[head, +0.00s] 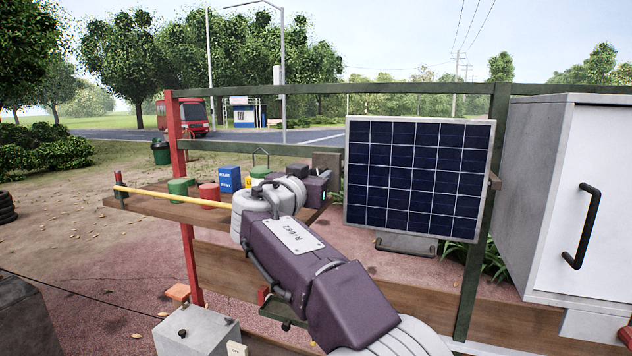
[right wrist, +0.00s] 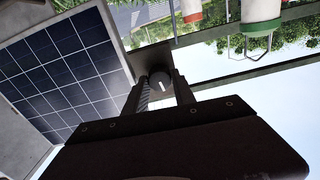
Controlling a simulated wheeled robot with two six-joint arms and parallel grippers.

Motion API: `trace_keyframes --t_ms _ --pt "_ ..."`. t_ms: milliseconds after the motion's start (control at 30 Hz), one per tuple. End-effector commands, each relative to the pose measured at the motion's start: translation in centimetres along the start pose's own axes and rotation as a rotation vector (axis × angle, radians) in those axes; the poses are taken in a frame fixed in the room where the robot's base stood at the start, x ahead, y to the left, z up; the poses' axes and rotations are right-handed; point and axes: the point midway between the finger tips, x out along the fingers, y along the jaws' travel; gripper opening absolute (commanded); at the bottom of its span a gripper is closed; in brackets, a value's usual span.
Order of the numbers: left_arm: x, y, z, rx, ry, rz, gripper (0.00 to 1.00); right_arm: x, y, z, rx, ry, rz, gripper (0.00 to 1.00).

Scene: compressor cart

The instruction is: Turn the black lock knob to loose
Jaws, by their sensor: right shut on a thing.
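The black lock knob (right wrist: 160,78) shows in the right wrist view as a dark round knob with a short white mark on its face. It sits by a dark plate beside the solar panel (right wrist: 68,75). My right gripper (right wrist: 162,88) is shut on the knob, one finger on each side. In the head view my right gripper (head: 316,186) is at the left edge of the solar panel (head: 415,180), and the knob is hidden there. I cannot read any tight or loose label. My left gripper is not in view.
A wooden shelf (head: 150,202) with a yellow bar, cans and a blue box (head: 229,180) is left of my right gripper. A white cabinet (head: 575,200) stands at the right. A grey box (head: 195,335) is at the bottom left. A green rail (head: 420,88) runs above.

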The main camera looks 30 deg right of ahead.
Motion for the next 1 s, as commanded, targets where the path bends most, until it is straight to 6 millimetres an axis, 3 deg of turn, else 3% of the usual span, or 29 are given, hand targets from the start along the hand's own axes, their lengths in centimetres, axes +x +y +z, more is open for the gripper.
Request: trace_keyframes --t_ms 400,1000 --pt "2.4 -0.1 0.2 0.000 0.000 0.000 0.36 0.0 0.0 0.0 -0.378 0.005 0.001 0.00" --pt "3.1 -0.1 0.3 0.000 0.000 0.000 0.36 0.0 -0.1 -0.2 -0.949 0.006 0.002 0.00"
